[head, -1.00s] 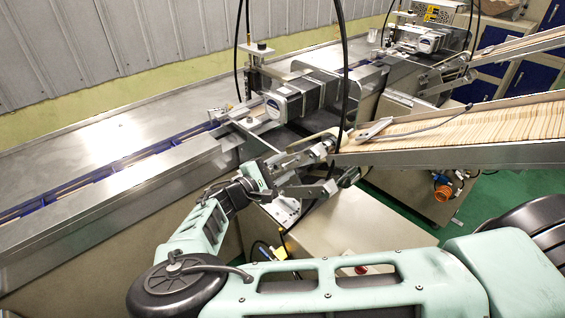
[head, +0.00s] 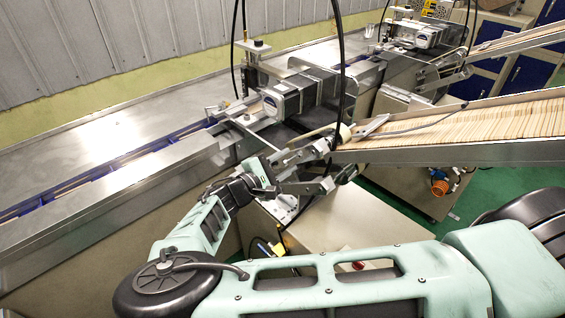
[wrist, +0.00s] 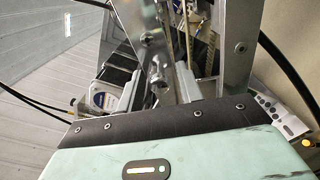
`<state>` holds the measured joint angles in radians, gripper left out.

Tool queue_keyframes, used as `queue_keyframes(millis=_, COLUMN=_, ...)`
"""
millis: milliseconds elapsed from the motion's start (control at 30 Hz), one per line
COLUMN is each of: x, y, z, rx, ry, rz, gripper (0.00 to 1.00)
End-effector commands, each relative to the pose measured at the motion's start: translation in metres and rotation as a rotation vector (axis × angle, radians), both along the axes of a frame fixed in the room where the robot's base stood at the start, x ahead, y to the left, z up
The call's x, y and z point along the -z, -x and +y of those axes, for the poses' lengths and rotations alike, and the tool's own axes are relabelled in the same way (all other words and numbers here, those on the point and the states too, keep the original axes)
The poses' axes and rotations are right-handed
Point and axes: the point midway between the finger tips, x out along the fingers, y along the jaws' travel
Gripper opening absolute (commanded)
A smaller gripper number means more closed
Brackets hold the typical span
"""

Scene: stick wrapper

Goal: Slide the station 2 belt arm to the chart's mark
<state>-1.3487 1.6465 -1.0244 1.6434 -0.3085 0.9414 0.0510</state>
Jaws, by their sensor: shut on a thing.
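My gripper (head: 328,168) is at the near wrapping station, beside the lower end of its stick chute. It is shut on a metal part that I take to be the belt arm; in the wrist view the bright steel bar (wrist: 150,40) runs up from between the grey fingers of my gripper (wrist: 160,88). The fingers and my arm hide much of the grasp in the head view. A pale roller (head: 344,132) shows just above the gripper. I cannot read a station number, a scale or a chart in either view.
The near station's motor block (head: 300,95) stands behind the gripper. A stick chute (head: 470,130) slopes down from the right. The long steel conveyor (head: 110,190) runs along the left. A second station (head: 425,38) stands farther back. A black cable (head: 339,60) hangs close to the gripper.

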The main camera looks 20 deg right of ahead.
Motion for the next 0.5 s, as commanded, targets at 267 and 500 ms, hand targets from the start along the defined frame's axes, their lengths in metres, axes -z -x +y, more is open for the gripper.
queue_keyframes(millis=267, x=-0.002, y=0.002, z=-0.001, rx=0.008, ry=0.006, rz=-0.006, gripper=0.41)
queue_keyframes(millis=500, x=0.001, y=0.005, z=0.011, rx=0.003, ry=0.002, rz=-0.004, gripper=0.41)
